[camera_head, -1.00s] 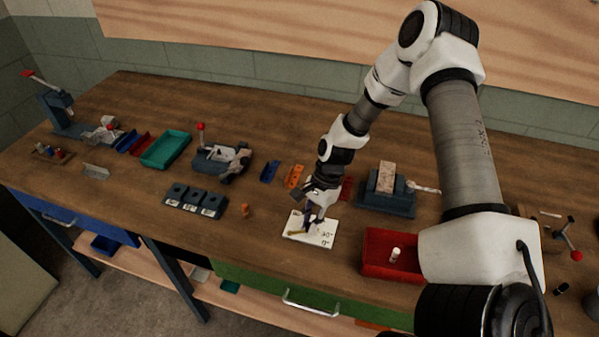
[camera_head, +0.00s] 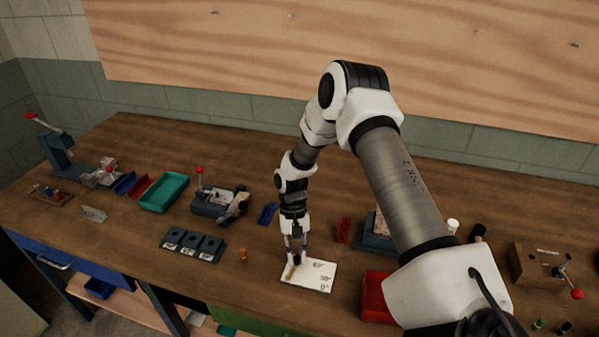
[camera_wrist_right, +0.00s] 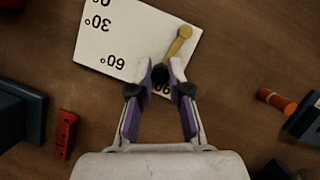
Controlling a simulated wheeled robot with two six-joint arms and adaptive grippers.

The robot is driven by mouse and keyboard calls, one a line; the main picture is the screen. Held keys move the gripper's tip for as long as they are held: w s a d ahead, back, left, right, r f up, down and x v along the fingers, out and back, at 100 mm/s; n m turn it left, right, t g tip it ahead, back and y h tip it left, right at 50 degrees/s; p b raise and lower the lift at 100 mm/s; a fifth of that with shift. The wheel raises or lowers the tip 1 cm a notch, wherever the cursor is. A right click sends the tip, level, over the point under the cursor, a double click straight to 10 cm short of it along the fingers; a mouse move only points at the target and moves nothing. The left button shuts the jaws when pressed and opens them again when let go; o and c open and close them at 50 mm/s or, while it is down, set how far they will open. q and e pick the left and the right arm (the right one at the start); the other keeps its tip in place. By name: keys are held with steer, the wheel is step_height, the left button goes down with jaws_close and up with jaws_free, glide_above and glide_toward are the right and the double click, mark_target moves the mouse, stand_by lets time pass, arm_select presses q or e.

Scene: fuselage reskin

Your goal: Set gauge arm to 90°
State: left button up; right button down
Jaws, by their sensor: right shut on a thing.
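The white gauge plate (camera_head: 318,277) lies on the bench; the right wrist view shows the plate (camera_wrist_right: 120,35) with upside-down labels 30 and 60, and a 90 partly hidden by my fingers. The yellow gauge arm (camera_wrist_right: 178,46) has its round end near the plate's edge and runs to my fingertips, pointing roughly toward the 90. In the head view the arm (camera_head: 289,272) is small. My right gripper (camera_head: 296,259) is over the plate's upper left part. Its fingertips (camera_wrist_right: 161,76) are shut on the gauge arm's dark end, which they partly hide. My left gripper is out of view.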

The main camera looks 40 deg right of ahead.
steer(key=shift+w+a+f+n+h, duration=0.15)
steer(key=shift+w+a+n+h, duration=0.15)
steer(key=shift+n, duration=0.6)
steer(key=shift+g, duration=0.3)
steer(key=c, duration=1.2)
jaws_free()
steer(key=shift+c, duration=0.2)
steer(key=shift+o, duration=0.7)
steer(key=shift+w, duration=0.15)
steer(key=v, duration=1.2)
